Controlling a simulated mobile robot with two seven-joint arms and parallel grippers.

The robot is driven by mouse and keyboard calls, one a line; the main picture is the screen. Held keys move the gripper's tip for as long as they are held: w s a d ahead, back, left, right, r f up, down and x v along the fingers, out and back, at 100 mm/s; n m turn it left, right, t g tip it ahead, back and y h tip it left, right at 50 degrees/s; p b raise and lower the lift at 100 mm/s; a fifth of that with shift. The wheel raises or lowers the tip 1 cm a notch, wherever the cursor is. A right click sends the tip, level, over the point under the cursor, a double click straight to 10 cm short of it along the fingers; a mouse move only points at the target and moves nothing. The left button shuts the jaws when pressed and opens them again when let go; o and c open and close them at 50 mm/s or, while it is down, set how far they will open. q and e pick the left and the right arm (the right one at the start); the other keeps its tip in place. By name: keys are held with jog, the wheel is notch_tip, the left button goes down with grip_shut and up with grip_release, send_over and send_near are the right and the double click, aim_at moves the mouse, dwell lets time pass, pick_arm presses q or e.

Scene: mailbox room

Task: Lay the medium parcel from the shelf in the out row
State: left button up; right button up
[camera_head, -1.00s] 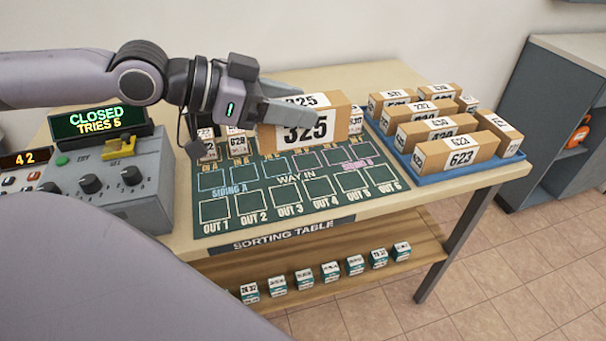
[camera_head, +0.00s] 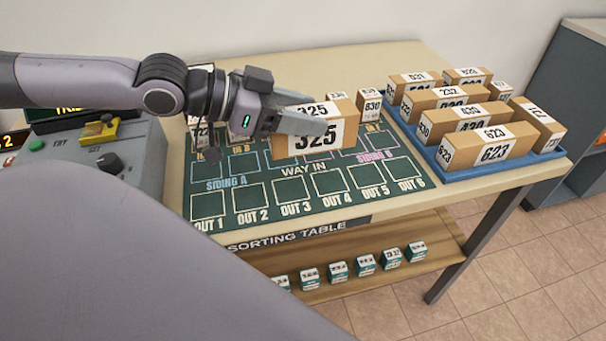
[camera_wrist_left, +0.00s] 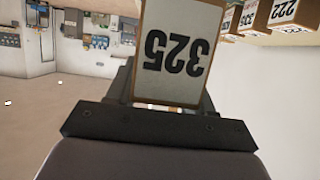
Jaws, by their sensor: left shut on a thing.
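My left gripper (camera_head: 300,122) is shut on a brown box parcel labelled 325 (camera_head: 338,134), holding it above the back right part of the green mat. In the left wrist view the same parcel (camera_wrist_left: 178,50) sits between the fingers. The mat (camera_head: 300,189) has a front row of squares marked OUT 1 to OUT 6, all bare. Behind it are WAY IN, SIDING A and SIDING B. The held parcel hides part of the mat's back row. My right gripper is not in view.
A blue tray (camera_head: 447,179) with several numbered parcels stands to the right. A parcel labelled 830 (camera_head: 370,104) stands behind the held one. A control box (camera_head: 130,150) is at the left. Several small teal-and-white blocks (camera_head: 338,270) sit on the lower shelf (camera_head: 440,246).

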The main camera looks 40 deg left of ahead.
aim_at(303, 141)
pick_arm(q)
notch_tip(303, 141, down, 5)
jog(key=shift+f+b, duration=0.2)
jog(key=shift+b, duration=0.4)
notch_tip(303, 141, down, 4)
jog(key=shift+f+b, duration=0.1)
jog(key=shift+b, duration=0.45)
jog(key=shift+f, duration=0.1)
jog(key=o, duration=1.2)
